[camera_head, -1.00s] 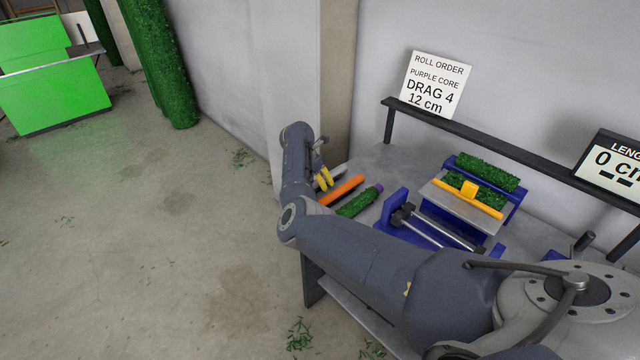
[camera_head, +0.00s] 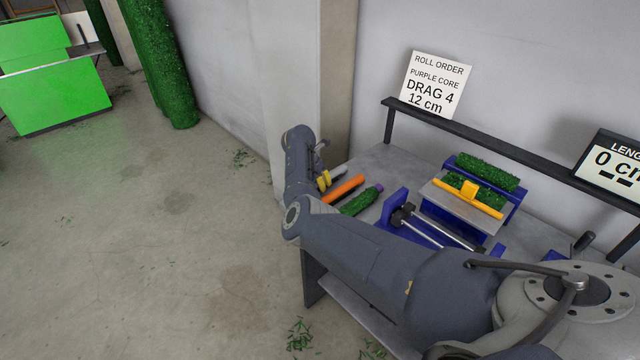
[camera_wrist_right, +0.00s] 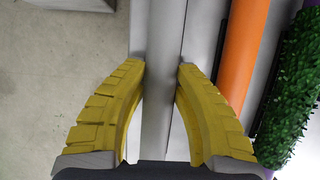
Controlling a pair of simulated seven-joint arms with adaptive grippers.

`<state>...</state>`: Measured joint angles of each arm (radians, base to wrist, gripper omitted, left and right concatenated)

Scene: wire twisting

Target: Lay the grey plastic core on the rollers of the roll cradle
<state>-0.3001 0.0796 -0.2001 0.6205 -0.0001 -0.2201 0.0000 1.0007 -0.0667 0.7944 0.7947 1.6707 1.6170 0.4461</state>
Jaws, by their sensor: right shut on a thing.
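The grey plastic core (camera_wrist_right: 162,110) runs lengthwise between the yellow fingers of my right gripper (camera_wrist_right: 162,80) in the right wrist view. The fingers are shut on it from both sides. In the head view my right gripper (camera_head: 324,180) is at the left end of the bench, beside the orange core, and the grey core is mostly hidden by my arm. The blue roll cradle (camera_head: 393,207) stands to the right, with shiny metal rollers (camera_head: 424,231) whose near part is covered by my right arm. My left gripper is not in view.
An orange core (camera_head: 344,188) and a green-wrapped purple core (camera_head: 361,201) lie beside my right gripper; both also show in the wrist view. A metal plate with a yellow bar (camera_head: 467,196) stands behind the cradle. A dark rail (camera_head: 480,142) runs along the bench's back.

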